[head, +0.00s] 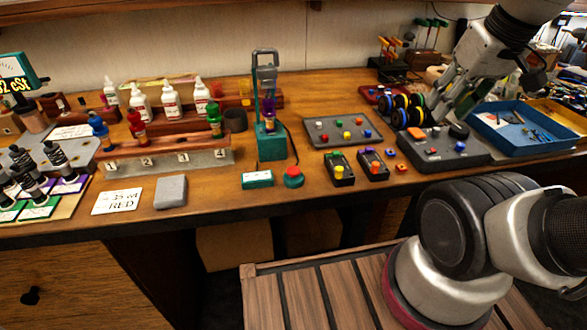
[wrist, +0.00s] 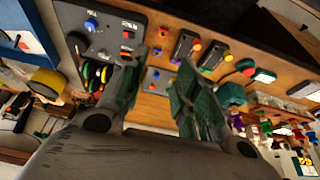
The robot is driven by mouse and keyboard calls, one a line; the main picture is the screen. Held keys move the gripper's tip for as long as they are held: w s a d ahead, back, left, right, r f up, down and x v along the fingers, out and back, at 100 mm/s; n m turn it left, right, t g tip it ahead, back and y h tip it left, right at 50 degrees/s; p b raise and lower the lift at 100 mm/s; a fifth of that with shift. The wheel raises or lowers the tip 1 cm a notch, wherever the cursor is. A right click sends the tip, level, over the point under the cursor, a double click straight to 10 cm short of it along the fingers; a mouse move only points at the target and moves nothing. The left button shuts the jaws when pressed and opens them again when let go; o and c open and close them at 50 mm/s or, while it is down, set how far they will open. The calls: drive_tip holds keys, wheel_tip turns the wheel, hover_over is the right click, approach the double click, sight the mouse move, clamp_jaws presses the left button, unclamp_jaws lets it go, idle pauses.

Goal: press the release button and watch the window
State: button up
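A round red button (head: 293,176) on a dark green base stands near the front table edge; it also shows in the wrist view (wrist: 246,67). A small green box with a pale label window (head: 257,179) sits just left of it. Behind them stands a green fixture (head: 271,145) with a tall frame holding a purple-banded piece. My gripper (head: 437,114) is at the upper right, above the grey control panel and well away from the red button. In the wrist view my gripper (wrist: 158,88) has its two fingers apart with nothing between them.
A grey panel with coloured knobs (head: 318,136), two small button boxes (head: 340,172) and a dark control panel (head: 436,153) lie right of the button. A blue tray (head: 498,142) is at far right. A bottle rack (head: 180,158) and grey block (head: 170,191) are left.

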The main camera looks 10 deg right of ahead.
clamp_jaws()
idle(1.3)
